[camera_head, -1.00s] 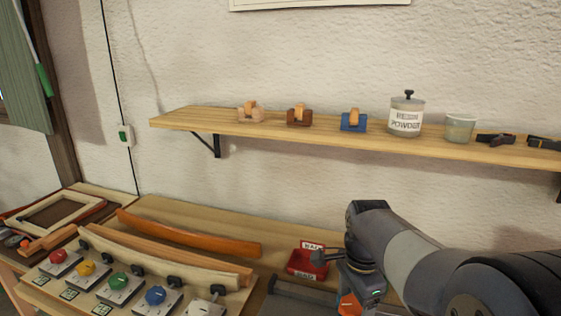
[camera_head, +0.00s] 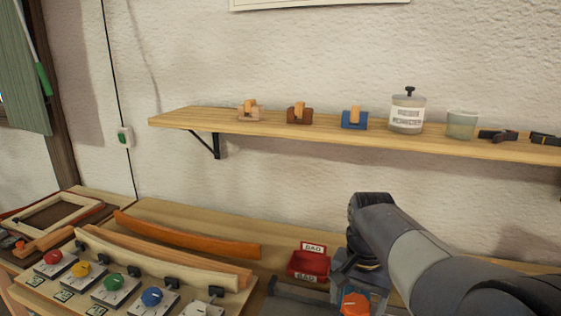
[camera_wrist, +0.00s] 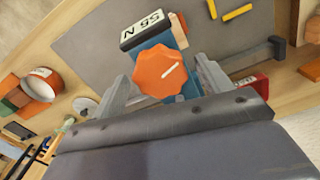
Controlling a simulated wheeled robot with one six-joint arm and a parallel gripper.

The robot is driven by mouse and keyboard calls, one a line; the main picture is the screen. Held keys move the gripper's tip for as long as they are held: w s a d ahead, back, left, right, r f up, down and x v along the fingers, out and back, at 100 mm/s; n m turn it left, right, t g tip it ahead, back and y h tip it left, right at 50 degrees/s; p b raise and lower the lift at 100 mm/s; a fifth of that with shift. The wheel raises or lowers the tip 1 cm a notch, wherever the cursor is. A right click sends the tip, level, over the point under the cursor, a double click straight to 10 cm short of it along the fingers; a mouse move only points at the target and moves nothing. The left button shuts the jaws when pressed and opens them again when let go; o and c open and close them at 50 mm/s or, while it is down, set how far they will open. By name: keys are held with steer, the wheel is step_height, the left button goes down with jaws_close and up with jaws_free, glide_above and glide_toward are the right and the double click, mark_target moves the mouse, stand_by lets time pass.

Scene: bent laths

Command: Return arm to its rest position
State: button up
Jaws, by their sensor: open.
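My gripper (camera_wrist: 163,76) is open in the wrist view, with its two grey fingers apart. An orange knob (camera_wrist: 160,72) with a white line shows between them, beside a plate reading "55 N" (camera_wrist: 143,29) and a blue body. I cannot tell how far below the fingers it lies. In the head view my arm (camera_head: 405,245) comes in from the lower right, bent, with its wrist low over the bench. The orange knob (camera_head: 355,305) shows at the bottom edge. The fingers cannot be made out there.
A red tray marked "BAD" (camera_head: 309,265) stands just left of my wrist. Bent laths (camera_head: 185,238) and several coloured knobs (camera_head: 114,283) lie to the left. A wall shelf (camera_head: 270,126) with small blocks, a jar (camera_head: 407,112) and a cup (camera_head: 462,125) hangs above.

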steer(key=shift+n+b, duration=0.45)
steer(key=shift+n, duration=0.75)
